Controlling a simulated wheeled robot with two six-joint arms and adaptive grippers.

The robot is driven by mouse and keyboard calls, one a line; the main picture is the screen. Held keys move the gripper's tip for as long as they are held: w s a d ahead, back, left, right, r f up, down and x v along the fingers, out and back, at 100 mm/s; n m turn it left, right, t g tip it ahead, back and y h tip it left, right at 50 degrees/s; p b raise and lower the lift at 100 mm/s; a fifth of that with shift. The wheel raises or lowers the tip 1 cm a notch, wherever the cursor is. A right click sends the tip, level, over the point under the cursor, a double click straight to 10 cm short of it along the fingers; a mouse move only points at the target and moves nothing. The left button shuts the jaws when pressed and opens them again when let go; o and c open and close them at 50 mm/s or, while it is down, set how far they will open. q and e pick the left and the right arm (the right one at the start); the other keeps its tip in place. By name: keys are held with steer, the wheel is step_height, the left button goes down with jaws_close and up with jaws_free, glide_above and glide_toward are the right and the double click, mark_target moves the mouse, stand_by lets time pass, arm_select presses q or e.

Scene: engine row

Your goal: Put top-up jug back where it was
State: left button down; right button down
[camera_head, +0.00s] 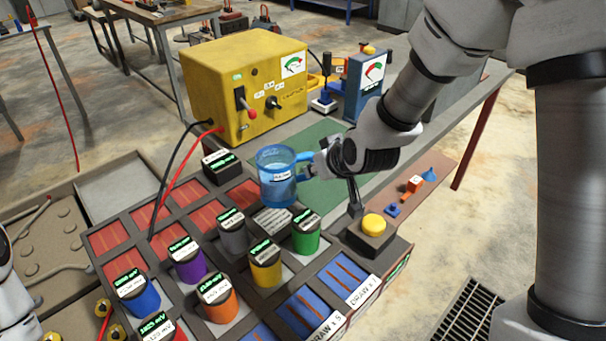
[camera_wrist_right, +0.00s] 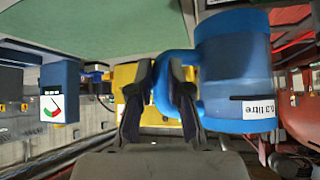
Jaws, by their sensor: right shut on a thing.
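The top-up jug (camera_head: 277,182) is translucent blue, with a white label. My right gripper (camera_head: 316,166) is shut on its handle from the right. The jug looks upright and hangs over the back right part of the cell tray (camera_head: 206,221); I cannot tell how high. In the right wrist view the jug (camera_wrist_right: 236,72) sits at the right, its label reading 0.3 litre, and its handle lies between the two dark fingers (camera_wrist_right: 160,98). A green mat (camera_head: 322,133) lies behind the jug on the bench. Only part of my left arm shows at the left edge, without its gripper.
A yellow box (camera_head: 215,85) with a lever and cables stands behind the tray. A blue meter (camera_head: 366,80) stands at the back right. Several coloured cells fill tray slots near the jug. A yellow button (camera_head: 374,224) and small loose parts (camera_head: 414,184) are at the right.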

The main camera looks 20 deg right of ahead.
steer(key=w+d+p, duration=0.1)
steer(key=w+d, duration=0.2)
steer(key=w+d+f+p, duration=0.1)
steer(key=w+d, duration=0.2)
steer(key=d, duration=0.1)
steer(key=w+d+f, duration=0.1)
steer(key=w+d, duration=0.3)
steer(key=shift+d+p, duration=0.15)
steer(key=shift+p, duration=0.25)
steer(key=shift+w+d, duration=0.3)
steer(key=shift+d, duration=0.2)
step_height(320, 180, down, 2)
steer(key=shift+s+a+f+b, duration=0.1)
steer(key=shift+f+b, duration=0.15)
steer(key=shift+b, duration=0.3)
steer(key=shift+f, duration=0.5)
